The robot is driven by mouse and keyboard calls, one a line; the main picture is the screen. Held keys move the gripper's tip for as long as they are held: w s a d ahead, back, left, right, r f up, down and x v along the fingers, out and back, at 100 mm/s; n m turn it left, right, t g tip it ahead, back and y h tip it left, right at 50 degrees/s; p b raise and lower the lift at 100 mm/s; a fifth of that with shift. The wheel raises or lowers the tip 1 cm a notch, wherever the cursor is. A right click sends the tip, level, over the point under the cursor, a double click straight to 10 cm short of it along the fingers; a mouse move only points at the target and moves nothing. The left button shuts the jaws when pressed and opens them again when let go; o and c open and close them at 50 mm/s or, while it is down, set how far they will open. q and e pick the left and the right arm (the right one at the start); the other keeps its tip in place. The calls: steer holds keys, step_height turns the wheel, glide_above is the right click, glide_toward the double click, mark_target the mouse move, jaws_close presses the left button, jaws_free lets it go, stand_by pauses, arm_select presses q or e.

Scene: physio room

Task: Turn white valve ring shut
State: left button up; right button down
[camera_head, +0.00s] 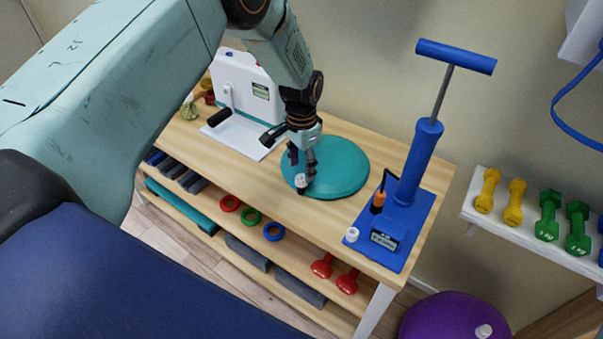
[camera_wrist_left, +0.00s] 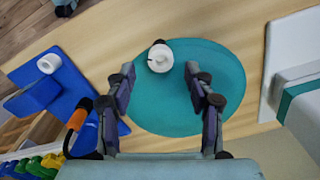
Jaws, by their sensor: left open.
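A white valve ring (camera_head: 301,181) sits at the near edge of a round teal cushion (camera_head: 345,165), with a small dark part beside it. In the left wrist view the white valve ring (camera_wrist_left: 160,57) shows its round face at the cushion's rim (camera_wrist_left: 225,105). My left gripper (camera_head: 303,172) points down right at the ring. In the left wrist view its two fingers (camera_wrist_left: 160,74) are apart on either side of the ring, with gaps showing; contact is not visible. My right gripper is in neither view.
A blue hand pump (camera_head: 413,165) stands on a blue base right of the cushion, with another small white ring (camera_head: 352,234) on it. A white device (camera_head: 240,85) stands at the left. The wooden table (camera_head: 255,178) has bare room left of the cushion.

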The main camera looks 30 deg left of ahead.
mark_target(302, 175)
arm_select(q)
steer(key=shift+f, duration=1.9)
steer(key=shift+c, duration=0.5)
